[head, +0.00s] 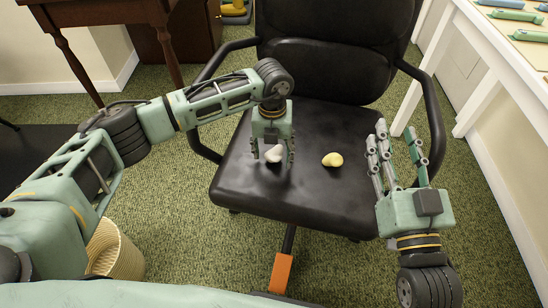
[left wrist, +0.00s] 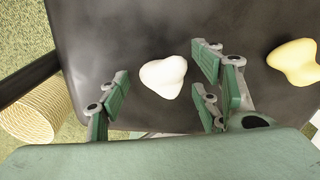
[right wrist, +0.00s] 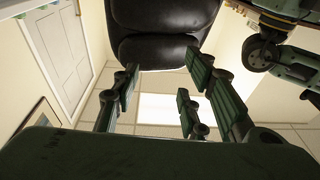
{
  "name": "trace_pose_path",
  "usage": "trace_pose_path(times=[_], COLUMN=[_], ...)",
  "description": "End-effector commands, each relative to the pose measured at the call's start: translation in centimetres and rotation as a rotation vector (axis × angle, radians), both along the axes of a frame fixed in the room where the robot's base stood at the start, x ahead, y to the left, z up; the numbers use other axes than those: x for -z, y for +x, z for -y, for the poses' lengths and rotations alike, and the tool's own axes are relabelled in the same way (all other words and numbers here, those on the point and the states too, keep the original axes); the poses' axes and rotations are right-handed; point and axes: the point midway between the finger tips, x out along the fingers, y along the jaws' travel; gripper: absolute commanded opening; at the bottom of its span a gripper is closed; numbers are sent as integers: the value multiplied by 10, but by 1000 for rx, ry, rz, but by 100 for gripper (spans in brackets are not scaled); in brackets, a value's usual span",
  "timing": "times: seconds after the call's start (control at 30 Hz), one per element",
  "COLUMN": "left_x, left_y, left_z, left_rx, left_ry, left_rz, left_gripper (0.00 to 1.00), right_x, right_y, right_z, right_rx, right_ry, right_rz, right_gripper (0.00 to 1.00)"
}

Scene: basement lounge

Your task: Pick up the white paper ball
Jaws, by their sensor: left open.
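The white paper ball (head: 274,154) lies on the black chair seat (head: 310,195). My left gripper (head: 273,156) points down right over it and is open, with fingers on either side. In the left wrist view the white paper ball (left wrist: 163,77) shows between the open fingers of my left gripper (left wrist: 160,103). I cannot tell whether any finger touches it. My right gripper (head: 383,150) is raised over the chair's right side, fingers pointing up and spread. In the right wrist view my right gripper (right wrist: 160,95) has nothing between its fingers.
A yellow lump (head: 332,160) lies on the seat to the right of the white ball, also in the left wrist view (left wrist: 295,62). Chair armrests (head: 437,120) rise on both sides. A wicker basket (head: 117,252) stands at lower left. A white table (head: 490,50) stands at right.

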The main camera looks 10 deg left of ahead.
Motion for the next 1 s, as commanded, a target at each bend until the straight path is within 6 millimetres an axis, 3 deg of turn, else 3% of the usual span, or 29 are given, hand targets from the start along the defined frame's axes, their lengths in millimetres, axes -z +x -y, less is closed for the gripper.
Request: trace_pose_path(times=[0.37,0.7,1.0], left_x=[7,7,7], left_y=[0,0,0], left_z=[0,0,0], left_rx=[0,0,0], left_ry=[-1,-1,-1], left_rz=[0,0,1], left_gripper=[59,31,31], right_x=[-12,-11,-11], right_y=[-2,-2,-2], right_z=[-1,-1,-1], right_rx=[-3,-2,-2], right_ry=[15,15,15], right_rz=[56,54,53], right_gripper=[40,40,40])
